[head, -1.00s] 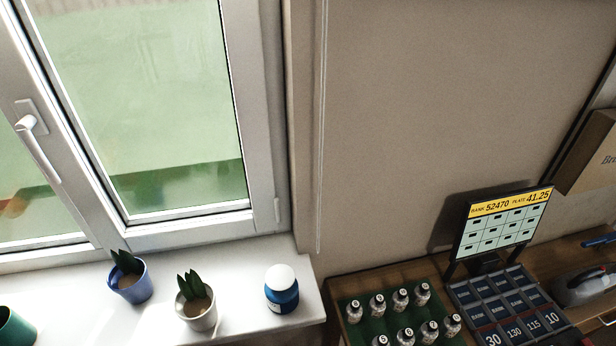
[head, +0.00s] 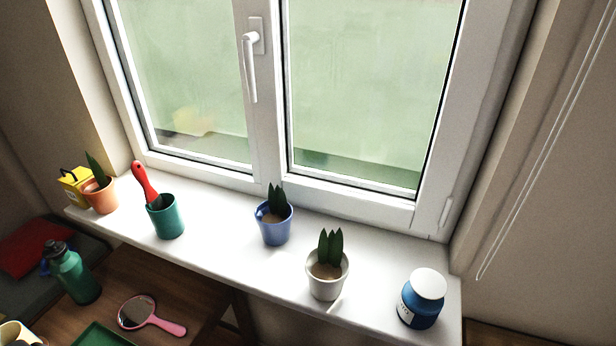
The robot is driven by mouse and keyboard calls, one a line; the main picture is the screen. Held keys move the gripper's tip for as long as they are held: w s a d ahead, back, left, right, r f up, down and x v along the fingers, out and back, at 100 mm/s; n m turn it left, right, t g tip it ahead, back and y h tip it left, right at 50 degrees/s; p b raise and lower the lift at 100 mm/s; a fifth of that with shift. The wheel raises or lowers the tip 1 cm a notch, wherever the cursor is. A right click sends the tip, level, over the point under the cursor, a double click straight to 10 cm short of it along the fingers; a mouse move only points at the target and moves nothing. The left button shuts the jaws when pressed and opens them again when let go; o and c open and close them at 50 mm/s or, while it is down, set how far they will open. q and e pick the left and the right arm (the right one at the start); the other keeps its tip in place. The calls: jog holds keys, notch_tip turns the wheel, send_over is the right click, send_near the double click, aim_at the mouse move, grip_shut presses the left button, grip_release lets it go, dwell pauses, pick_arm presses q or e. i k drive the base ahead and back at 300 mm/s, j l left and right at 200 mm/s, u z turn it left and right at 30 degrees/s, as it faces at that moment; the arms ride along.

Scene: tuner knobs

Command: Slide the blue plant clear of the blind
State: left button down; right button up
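The blue plant pot (head: 274,231) stands upright on the white windowsill (head: 218,240), with dark green leaves rising from brown soil. It is close to the window frame, below the middle post. The blind itself is not clearly seen; a thin pale cord (head: 540,150) hangs on the wall at the right. Neither of my grippers is in the head view.
A white-grey plant pot (head: 325,285) stands right of the blue one, near the sill's front edge. A blue jar with a white lid (head: 422,298) is at the right end. A teal pot (head: 167,222) with a red-handled tool (head: 143,180) and an orange plant pot (head: 101,198) stand left.

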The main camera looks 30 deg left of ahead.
aim_at(273, 217)
jog(key=k+j+u, duration=0.1)
jog(key=j+u, duration=0.15)
jog(key=u, duration=0.15)
jog(key=j+u, duration=0.4)
jog(key=k+l, duration=0.1)
